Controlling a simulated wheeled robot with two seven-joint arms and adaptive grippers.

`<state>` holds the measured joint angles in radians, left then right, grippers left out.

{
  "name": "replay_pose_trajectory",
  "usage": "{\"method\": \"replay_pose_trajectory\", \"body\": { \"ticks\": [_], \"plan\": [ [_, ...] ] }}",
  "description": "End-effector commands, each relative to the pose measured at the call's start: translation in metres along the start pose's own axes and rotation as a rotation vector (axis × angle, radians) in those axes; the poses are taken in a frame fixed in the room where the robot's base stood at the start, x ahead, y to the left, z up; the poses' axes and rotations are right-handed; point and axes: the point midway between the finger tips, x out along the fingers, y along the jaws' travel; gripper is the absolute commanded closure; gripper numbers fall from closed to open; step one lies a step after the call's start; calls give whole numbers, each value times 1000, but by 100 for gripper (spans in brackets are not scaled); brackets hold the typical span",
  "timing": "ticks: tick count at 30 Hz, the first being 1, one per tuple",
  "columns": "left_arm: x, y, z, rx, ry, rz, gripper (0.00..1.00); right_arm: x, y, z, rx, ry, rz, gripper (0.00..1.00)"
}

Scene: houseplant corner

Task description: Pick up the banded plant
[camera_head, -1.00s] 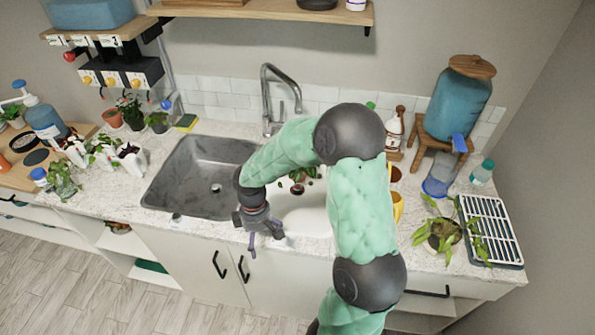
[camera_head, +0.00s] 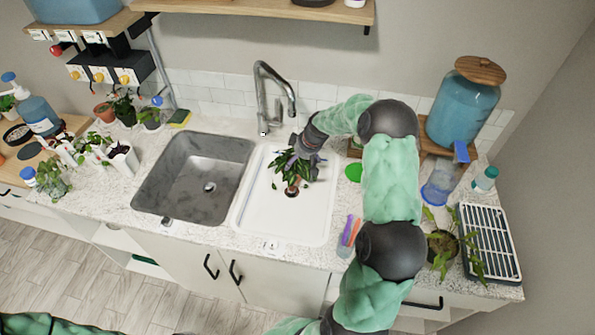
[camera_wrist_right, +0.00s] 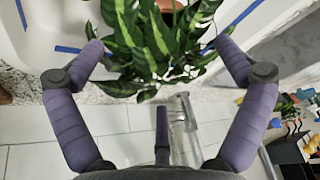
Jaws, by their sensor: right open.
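A leafy plant (camera_head: 291,170) with light-striped green leaves stands in the white basin; I take it for the banded plant. Its leaves also fill the top of the right wrist view (camera_wrist_right: 150,38), with a bit of terracotta pot (camera_wrist_right: 171,4) at the upper edge. My right gripper (camera_head: 303,155) is at the back right of the foliage. In the wrist view its two purple fingers (camera_wrist_right: 158,48) are spread wide, with leaves between them. Most of the pot is hidden by leaves. My left gripper is out of view.
The grey sink (camera_head: 195,178) is left of the white basin (camera_head: 312,222), and the faucet (camera_head: 262,95) stands behind. A green disc (camera_head: 353,172) lies right of the basin. Another potted plant (camera_head: 440,245) and a drying rack (camera_head: 488,243) are at the right.

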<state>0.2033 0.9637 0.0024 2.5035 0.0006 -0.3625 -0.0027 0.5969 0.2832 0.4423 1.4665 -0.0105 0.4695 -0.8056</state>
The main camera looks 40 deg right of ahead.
Motion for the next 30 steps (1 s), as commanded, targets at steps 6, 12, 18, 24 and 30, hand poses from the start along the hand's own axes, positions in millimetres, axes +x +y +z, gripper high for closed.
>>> {"method": "replay_pose_trajectory", "body": {
  "ticks": [6,12,18,24,30],
  "plan": [
    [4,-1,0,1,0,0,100,27,0,0,-1,-1,-1,0],
    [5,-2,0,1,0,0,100,40,0,2,-1,-1,-1,0],
    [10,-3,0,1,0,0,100,69,1,4,-1,-2,-1,0],
    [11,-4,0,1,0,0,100,81,2,4,-1,-1,0,0],
    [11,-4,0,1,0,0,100,81,2,4,-1,-1,0,0]
  ]
}}
